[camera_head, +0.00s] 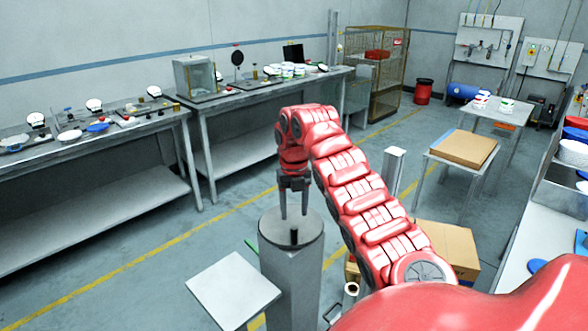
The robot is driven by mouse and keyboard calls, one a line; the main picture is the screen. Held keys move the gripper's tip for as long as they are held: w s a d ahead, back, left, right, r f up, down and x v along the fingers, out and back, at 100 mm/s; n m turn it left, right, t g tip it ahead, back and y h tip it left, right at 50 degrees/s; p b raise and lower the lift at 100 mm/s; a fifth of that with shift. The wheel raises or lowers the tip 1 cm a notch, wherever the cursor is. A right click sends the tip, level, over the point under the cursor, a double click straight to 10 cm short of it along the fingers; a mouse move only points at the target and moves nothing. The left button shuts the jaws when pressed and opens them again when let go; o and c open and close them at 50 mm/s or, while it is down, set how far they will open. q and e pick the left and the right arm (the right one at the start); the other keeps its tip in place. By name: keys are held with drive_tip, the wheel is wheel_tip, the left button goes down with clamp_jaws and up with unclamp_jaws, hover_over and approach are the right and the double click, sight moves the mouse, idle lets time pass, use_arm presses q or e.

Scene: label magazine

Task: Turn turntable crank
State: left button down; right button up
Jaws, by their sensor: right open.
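A round dark disc (272,226), which looks like the turntable, sits on top of a grey pedestal (290,280) in the middle of the head view. A short black upright peg (294,238), seemingly the crank handle, stands on the disc towards its near side. My right gripper (294,216) points straight down over the disc. Its two fingers are apart with nothing between them. They show just above and behind the peg in the picture; I cannot tell the exact gap or whether anything touches. My left gripper is out of view.
A flat white panel (233,291) is at the left of the pedestal. A cardboard box (448,248) stands on the floor to the right. Long benches (90,145) with labware line the left wall. A small table (461,149) and a white counter (535,215) are on the right.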

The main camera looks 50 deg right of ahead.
wheel_tip(320, 180, up, 8)
drive_tip(key=p, duration=0.6)
